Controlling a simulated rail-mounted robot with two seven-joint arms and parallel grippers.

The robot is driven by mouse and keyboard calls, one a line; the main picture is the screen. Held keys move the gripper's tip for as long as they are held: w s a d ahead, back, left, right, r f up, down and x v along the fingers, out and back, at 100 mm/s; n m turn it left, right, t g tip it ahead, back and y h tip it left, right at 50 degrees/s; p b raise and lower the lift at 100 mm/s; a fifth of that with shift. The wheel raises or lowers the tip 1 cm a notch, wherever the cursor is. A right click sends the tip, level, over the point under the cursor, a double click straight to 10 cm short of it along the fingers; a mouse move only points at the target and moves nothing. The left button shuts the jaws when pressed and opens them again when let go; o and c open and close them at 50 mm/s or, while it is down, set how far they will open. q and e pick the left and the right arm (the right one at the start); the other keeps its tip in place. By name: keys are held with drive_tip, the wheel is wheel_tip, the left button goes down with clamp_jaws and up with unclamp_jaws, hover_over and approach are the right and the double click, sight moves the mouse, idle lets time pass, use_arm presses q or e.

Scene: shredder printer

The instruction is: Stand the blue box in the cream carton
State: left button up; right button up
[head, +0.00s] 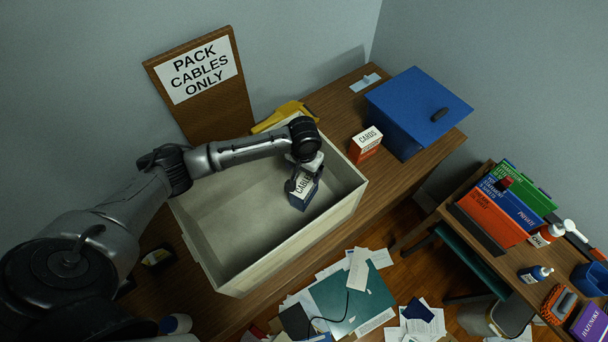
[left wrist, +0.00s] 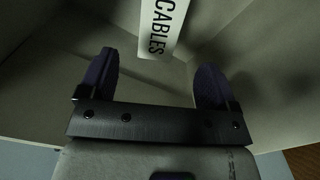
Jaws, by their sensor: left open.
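The cream carton (head: 290,247) is a large open-topped box on the wooden bench. The blue box (head: 302,188), with a white CABLES label, is inside it toward the right end and looks roughly upright. My left gripper (head: 304,178) is over the carton, right at the blue box. In the left wrist view the gripper (left wrist: 157,62) is open, its two dark fingers apart. The CABLES label (left wrist: 160,28) shows beyond and between the fingertips. Whether the box's base touches the carton floor is hidden. My right gripper is not in view.
A PACK CABLES ONLY sign (head: 201,72) stands behind the carton. A red-and-white CARDS box (head: 365,143) and a large blue lidded bin (head: 416,104) stand to its right. Papers (head: 345,300) lie in front. A side table at right holds binders (head: 512,203) and bottles.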

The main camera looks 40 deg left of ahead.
use_arm(q)
drive_tip(key=shift+r, duration=1.35)
